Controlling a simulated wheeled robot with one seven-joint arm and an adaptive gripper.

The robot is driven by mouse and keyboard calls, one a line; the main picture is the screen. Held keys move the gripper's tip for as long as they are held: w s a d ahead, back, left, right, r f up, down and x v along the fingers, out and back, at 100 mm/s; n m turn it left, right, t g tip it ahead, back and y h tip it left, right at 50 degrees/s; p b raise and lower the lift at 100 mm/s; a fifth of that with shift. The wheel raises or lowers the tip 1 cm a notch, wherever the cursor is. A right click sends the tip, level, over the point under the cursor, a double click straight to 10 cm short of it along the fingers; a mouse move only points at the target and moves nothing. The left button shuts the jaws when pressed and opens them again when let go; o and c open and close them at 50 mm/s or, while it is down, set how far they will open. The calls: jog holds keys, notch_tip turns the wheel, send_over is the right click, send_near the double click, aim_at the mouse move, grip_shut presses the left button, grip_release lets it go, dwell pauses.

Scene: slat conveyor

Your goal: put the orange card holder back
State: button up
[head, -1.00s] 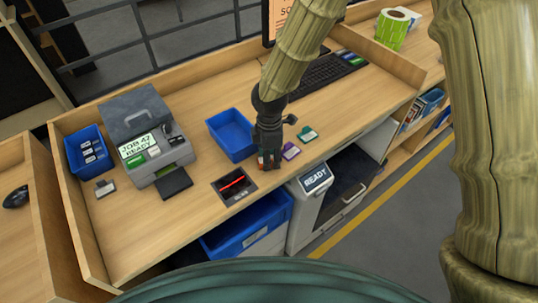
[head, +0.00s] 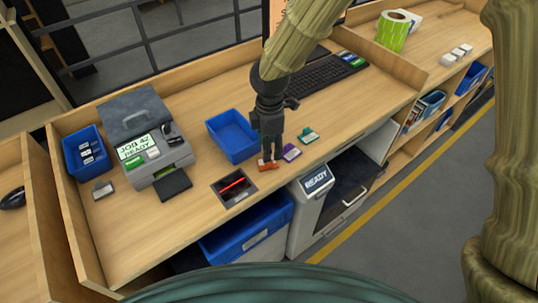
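The orange card holder (head: 267,166) lies on the wooden desk near its front edge, just right of the dark scanner pad. My gripper (head: 270,158) points down right at it, with the fingertips at the holder's upper side. The fingers look a little apart, but the holder is small and partly covered, so I cannot tell whether they grip it.
A blue tray (head: 232,136) stands just left of my gripper. A scanner pad (head: 233,187) with a red line lies front left. A grey card printer (head: 153,153) and a blue bin (head: 87,150) stand farther left. A keyboard (head: 318,78) lies behind.

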notch_tip(320, 180, up, 6)
jog(key=b, duration=0.1)
jog(key=shift+r, duration=0.25)
dwell(1.3)
